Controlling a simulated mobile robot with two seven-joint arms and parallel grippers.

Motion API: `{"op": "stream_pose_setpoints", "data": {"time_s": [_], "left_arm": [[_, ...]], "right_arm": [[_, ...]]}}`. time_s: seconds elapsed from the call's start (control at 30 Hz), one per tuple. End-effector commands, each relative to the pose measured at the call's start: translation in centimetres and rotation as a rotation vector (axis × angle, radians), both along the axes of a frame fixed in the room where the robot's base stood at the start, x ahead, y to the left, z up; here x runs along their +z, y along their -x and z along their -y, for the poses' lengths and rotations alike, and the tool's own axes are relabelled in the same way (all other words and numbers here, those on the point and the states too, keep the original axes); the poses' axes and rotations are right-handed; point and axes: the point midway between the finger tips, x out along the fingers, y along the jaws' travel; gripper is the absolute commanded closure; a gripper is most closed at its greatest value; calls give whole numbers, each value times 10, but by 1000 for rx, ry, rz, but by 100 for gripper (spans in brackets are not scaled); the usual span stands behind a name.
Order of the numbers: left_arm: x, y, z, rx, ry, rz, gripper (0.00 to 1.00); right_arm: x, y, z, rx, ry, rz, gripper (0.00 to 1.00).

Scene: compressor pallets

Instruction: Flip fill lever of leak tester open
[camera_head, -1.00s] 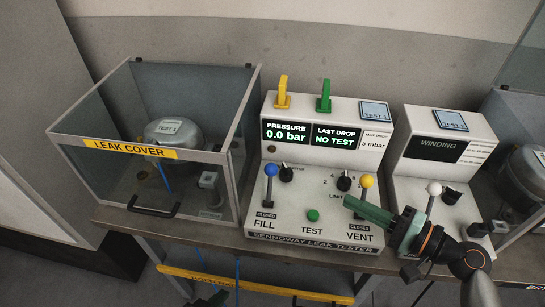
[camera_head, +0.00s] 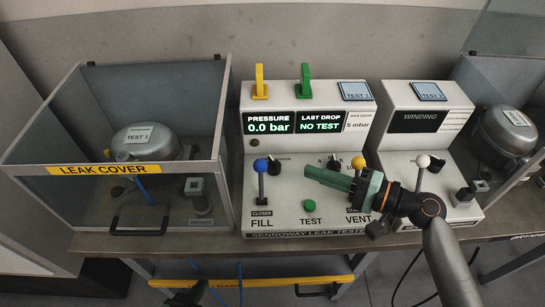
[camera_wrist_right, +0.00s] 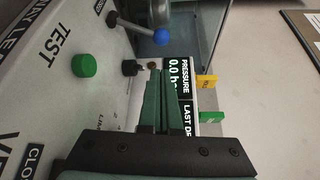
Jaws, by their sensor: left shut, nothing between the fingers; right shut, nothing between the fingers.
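The leak tester (camera_head: 335,222) stands on the bench. Its fill lever (camera_head: 260,166) has a blue knob on an upright stem above a "CLOSED" label and the word FILL. The blue knob also shows in the right wrist view (camera_wrist_right: 161,37). My right gripper (camera_head: 308,172) is shut and empty above the panel, right of the fill lever and apart from it, pointing left. Its fingers are together in the right wrist view (camera_wrist_right: 162,74). My left gripper (camera_head: 188,296) shows only partly at the bottom edge, below the bench, shut and empty.
A yellow-knobbed vent lever (camera_head: 358,162) stands behind my right gripper. A green test button (camera_head: 309,205) and black dials share the panel. The leak cover box (camera_head: 225,150) stands left, the winding tester (camera_head: 430,165) right with a white-knobbed lever (camera_head: 422,161).

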Motion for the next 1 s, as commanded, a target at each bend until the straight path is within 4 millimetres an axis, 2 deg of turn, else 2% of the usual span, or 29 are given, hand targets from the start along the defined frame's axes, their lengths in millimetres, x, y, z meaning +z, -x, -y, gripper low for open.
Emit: {"op": "stream_pose_setpoints", "data": {"time_s": [0.17, 0.27, 0.7, 1.0], "left_arm": [[1, 0, 1, 0, 1, 0, 100], [3, 0, 1, 0, 1, 0, 100], [14, 0, 1, 0, 1, -1, 100], [15, 1, 0, 1, 1, -1, 100]], "right_arm": [[0, -1, -2, 0, -1, 0, 100], [0, -6, -10, -1, -3, -1, 100], [-7, -43, -74, 0, -2, 0, 100], [-10, -50, -87, -1, 1, -1, 100]]}}
